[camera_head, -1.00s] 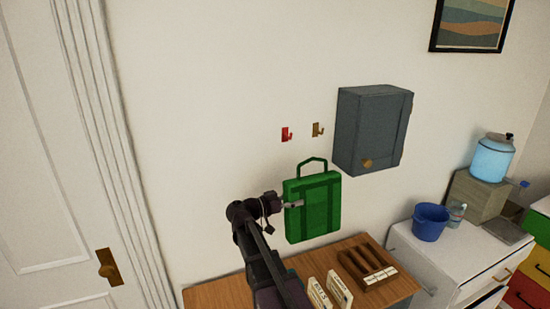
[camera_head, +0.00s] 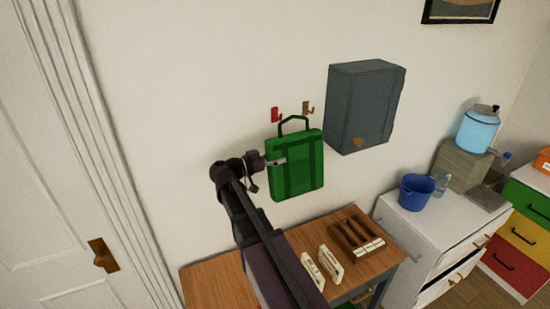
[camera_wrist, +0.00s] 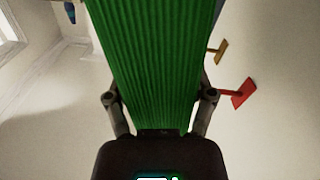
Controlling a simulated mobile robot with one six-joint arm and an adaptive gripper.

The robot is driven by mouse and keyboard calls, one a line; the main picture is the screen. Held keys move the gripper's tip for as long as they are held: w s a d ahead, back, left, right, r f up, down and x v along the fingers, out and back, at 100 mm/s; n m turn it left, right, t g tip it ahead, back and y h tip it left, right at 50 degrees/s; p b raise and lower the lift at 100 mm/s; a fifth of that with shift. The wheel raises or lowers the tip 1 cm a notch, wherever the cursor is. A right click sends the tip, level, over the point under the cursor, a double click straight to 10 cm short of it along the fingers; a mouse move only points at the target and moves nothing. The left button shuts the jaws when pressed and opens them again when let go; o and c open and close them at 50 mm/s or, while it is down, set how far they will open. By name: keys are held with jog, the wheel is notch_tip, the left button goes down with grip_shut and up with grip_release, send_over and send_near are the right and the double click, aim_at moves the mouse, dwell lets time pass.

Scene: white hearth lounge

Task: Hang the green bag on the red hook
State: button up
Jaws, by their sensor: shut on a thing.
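The green bag (camera_head: 297,167) hangs upright in the air in front of the wall, its handle loop at the top. My gripper (camera_head: 276,162) is shut on the bag's left side edge. In the wrist view the bag's ribbed green side (camera_wrist: 155,60) fills the middle between my fingers. The red hook (camera_head: 276,115) is on the wall just above and left of the bag's handle; it also shows in the wrist view (camera_wrist: 238,93) to the right of the bag. I cannot tell the gap in depth between handle and hook.
A brass hook (camera_head: 308,107) sits right of the red one. A grey wall cabinet (camera_head: 362,108) is close on the right. Below is a wooden table (camera_head: 215,286) with a wooden rack (camera_head: 357,238) and white cards. A blue bucket (camera_head: 416,191) stands on white drawers.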

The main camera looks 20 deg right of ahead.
jog(key=shift+w, duration=0.3)
jog(key=w+f+b, duration=0.3)
jog(key=w, duration=0.6)
jog(key=shift+w+a+f+b, duration=0.15)
jog(key=shift+w+f+b, duration=0.15)
jog(key=shift+w, duration=0.05)
dwell(1.6)
dwell(0.8)
jog(key=o, duration=1.2)
jog(key=shift+a, duration=0.1)
